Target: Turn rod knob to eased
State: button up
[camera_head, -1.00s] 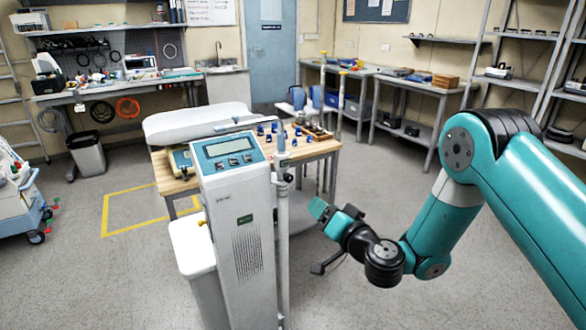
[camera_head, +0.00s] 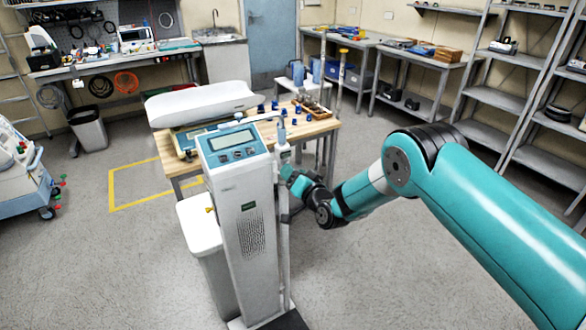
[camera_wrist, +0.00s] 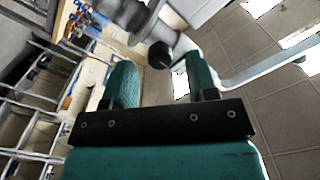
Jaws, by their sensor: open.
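My gripper (camera_head: 289,175) is at the rod's upper part, just right of the panel, and covers the place where the knob sits. In the wrist view, the black rod knob (camera_wrist: 160,54) shows just ahead of my gripper (camera_wrist: 162,76), between the lines of its two teal fingers. The fingers are apart with nothing between them; contact with the knob cannot be seen.
A white bin (camera_head: 197,225) stands at the pump's left. The floor right of the pump, under my arm, is clear.

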jog(key=shift+w+a, duration=0.35)
jog(key=shift+w, duration=0.1)
jog(key=c, duration=0.9)
jog(key=shift+c, duration=0.2)
jog(key=shift+f+n+b, duration=0.1)
jog(key=shift+n+b, duration=0.2)
jog(key=shift+b, duration=0.3)
jog(key=n+b, duration=1.7)
jog(key=b, duration=0.8)
jog(key=shift+b, duration=0.3)
